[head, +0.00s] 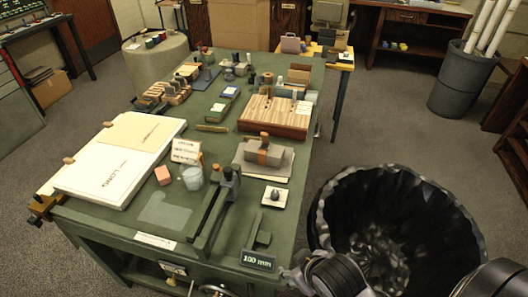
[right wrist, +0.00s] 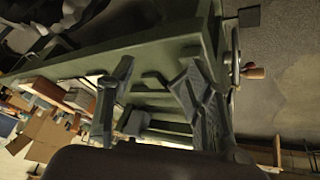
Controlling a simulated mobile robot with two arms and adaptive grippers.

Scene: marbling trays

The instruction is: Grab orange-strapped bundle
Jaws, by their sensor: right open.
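The orange-strapped bundle (head: 256,155) is a grey-brown block with an orange band around its middle. It rests on a grey board (head: 284,168) near the middle of the green table (head: 185,240). My right gripper (head: 322,276) is low at the bottom of the head view, beyond the table's near right corner, well apart from the bundle. In the right wrist view its two dark fingers (right wrist: 155,85) are spread, with nothing held between them. I cannot make out the bundle in that view. My left gripper is not in view.
A large black-lined bin (head: 400,195) stands right of the table, close to my right arm. A dark long tool (head: 213,215) and a small white tile (head: 274,197) lie near the bundle. A striped wooden block (head: 272,118) is behind it. A white board (head: 120,155) fills the table's left.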

